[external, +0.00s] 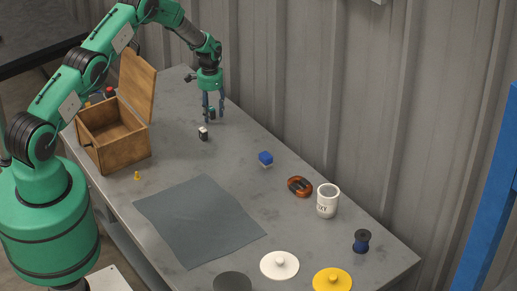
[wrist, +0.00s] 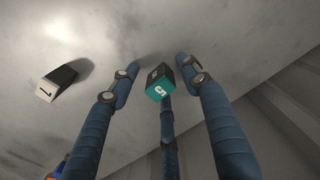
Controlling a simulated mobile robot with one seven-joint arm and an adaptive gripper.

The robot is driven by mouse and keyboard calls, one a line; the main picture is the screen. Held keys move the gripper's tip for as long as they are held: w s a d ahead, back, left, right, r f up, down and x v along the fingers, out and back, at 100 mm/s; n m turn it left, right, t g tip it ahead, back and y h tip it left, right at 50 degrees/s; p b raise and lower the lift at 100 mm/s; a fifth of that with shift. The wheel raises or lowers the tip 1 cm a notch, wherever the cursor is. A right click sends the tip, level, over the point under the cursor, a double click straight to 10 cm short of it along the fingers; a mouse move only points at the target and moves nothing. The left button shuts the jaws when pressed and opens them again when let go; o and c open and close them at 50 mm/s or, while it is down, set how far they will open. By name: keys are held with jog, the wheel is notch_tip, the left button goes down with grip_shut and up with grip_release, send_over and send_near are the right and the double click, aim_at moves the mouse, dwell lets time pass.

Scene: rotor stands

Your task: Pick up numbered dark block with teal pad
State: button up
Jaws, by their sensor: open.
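The numbered dark block with the teal pad (wrist: 160,84) shows in the wrist view between my fingers. Its teal face carries a pale number that looks like a 5. In the external view the dark block (external: 212,113) is small and partly hidden by the fingers. My gripper (external: 213,118) is open, pointing down, with its blue fingers around the block. In the wrist view the fingertips of my gripper (wrist: 160,78) stand apart from the block on both sides. I cannot tell whether the third finger behind it touches it.
A black and white numbered block (external: 203,133) stands close by; it also shows in the wrist view (wrist: 55,83). An open wooden box (external: 128,151) is to the left. A blue and white block (external: 265,159), an orange-brown coil (external: 300,187) and a white mug (external: 327,203) lie along the wall side.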

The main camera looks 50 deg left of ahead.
aim_at(211, 108)
grip_shut()
jog(key=shift+r, duration=0.15)
jog(key=shift+r, duration=4.85)
